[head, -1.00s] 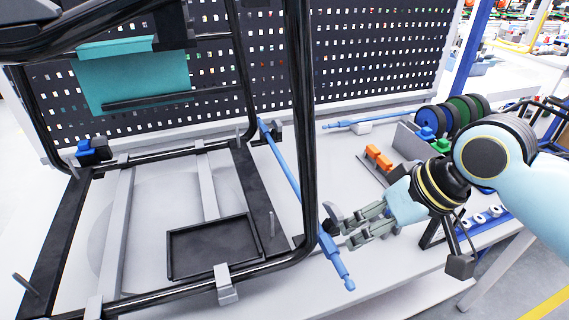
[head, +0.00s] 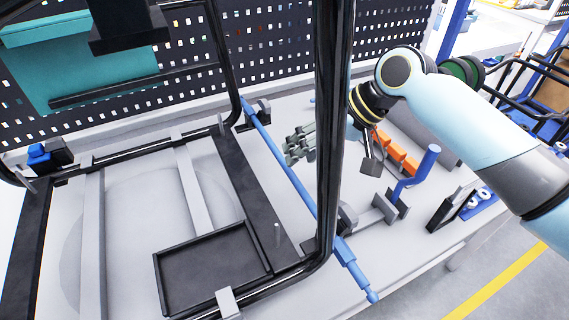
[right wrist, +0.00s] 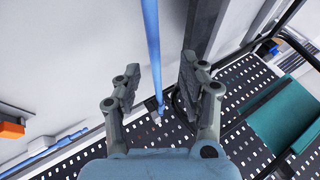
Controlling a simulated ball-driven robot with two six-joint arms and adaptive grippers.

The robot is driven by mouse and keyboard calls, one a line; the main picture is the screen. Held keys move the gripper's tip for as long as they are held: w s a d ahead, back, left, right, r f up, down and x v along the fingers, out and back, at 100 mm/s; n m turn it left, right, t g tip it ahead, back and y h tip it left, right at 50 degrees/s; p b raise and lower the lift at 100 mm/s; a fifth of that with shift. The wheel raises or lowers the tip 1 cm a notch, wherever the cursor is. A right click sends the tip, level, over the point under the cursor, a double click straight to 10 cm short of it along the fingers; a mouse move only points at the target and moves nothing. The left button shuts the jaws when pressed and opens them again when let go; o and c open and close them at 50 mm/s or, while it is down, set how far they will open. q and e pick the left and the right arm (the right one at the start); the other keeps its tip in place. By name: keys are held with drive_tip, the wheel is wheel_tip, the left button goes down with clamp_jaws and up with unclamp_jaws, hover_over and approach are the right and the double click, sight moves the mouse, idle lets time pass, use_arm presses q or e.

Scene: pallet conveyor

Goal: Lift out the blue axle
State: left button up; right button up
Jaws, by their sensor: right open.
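The blue axle (head: 280,160) is a long thin rod lying slanted along the right side of the black tube frame (head: 335,110). It rests in grey holders at its far and near parts, and its thicker near end sticks out past the frame. A frame post hides a short piece of it. My right gripper (head: 290,148) is open and empty, just right of the axle's far half, fingers pointing toward it. In the right wrist view the axle (right wrist: 152,45) runs between the spread fingers (right wrist: 160,66), with no clear contact. My left gripper is out of view.
A black tray (head: 212,265) sits inside the frame. Orange blocks (head: 400,155) and a blue crank (head: 418,172) stand right of the axle. A perforated panel (head: 275,50) with a teal box (head: 85,70) rises behind. Another blue rod (right wrist: 50,150) shows in the right wrist view.

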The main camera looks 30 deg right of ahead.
drive_tip(key=x, duration=0.5)
drive_tip(key=shift+d+f+p, duration=0.2)
drive_tip(key=shift+d+p, duration=0.1)
drive_tip(key=c, duration=0.4)
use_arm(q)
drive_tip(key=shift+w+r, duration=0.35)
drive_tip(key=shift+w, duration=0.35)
use_arm(e)
clamp_jaws()
drive_tip(key=shift+w+r, duration=0.1)
